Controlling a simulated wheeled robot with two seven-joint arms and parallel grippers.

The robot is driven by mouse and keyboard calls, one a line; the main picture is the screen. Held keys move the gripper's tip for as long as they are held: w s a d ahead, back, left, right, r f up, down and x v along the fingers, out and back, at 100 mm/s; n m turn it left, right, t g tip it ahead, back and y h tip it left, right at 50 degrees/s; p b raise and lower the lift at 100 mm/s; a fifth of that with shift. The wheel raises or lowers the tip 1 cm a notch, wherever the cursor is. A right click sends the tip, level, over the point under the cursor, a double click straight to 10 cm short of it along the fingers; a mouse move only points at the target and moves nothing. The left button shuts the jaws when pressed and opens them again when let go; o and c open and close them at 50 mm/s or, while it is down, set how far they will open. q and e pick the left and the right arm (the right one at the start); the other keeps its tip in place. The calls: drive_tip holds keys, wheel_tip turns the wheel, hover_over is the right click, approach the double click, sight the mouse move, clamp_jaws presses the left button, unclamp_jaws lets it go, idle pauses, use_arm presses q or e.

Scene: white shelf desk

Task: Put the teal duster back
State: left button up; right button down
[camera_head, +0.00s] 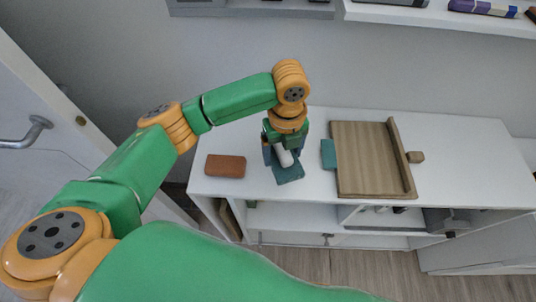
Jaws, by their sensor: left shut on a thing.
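My left gripper (284,152) points down over the white desk top, with its jaws shut on a teal duster (289,174). The duster is a flat teal block at or just above the desk surface; I cannot tell whether it touches. The gripper hides its far part. A second teal piece (328,154) lies to the right, against the left edge of a wooden tray (372,150). My right gripper is not in view.
A reddish-brown block (225,166) lies left of the gripper on the white desk (465,150). A small wooden block (416,157) is at the tray's right edge. The desk's right side is clear. A wall shelf (440,14) with several items hangs above.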

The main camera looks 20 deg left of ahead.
use_arm(q)
drive_tip(key=a+f, duration=0.2)
drive_tip(key=w+a+f, duration=0.1)
drive_tip(key=f, duration=0.1)
drive_tip(key=shift+a+f, duration=0.1)
drive_tip(key=shift+a, duration=0.25)
wheel_tip(320, 180, down, 3)
drive_tip(key=shift+d+r+p, duration=0.15)
drive_tip(key=shift+r+p, duration=0.05)
drive_tip(key=shift+p, duration=0.25)
drive_tip(key=shift+f, duration=0.35)
drive_tip(key=o, duration=1.2)
drive_tip(key=shift+c, duration=0.2)
drive_tip(key=shift+r, duration=0.45)
wheel_tip(320, 180, up, 12)
drive_tip(key=shift+f+b, duration=0.25)
drive_tip(key=shift+b, duration=0.15)
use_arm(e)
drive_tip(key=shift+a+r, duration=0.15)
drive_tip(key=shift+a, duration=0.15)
